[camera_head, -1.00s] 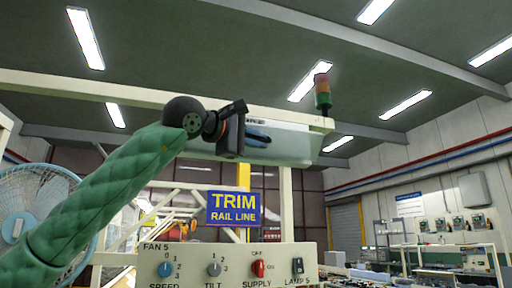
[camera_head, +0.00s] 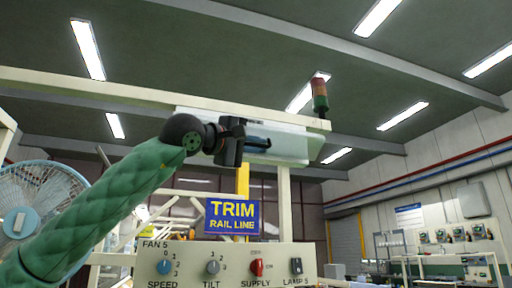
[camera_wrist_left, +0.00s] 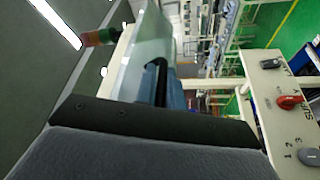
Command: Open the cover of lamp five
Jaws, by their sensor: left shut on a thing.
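The lamp hangs under the cream beam, with a pale translucent cover (camera_head: 290,135); the cover also shows in the wrist view (camera_wrist_left: 148,45). The cover's upper left part overlaps the beam and looks tilted against the pale part below it. My left gripper (camera_head: 250,143) is at the cover's front, shut on a dark blue part there, seemingly its handle. In the wrist view a dark curved bar and a blue part (camera_wrist_left: 175,92) show just beyond my gripper's dark edge. The exact grip is hidden. My right gripper is not in view.
A control panel (camera_head: 225,256) with knobs and a lamp 5 switch (camera_head: 296,266) stands below. A fan (camera_head: 40,205) stands at left, and a signal tower (camera_head: 320,97) on the beam's right end.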

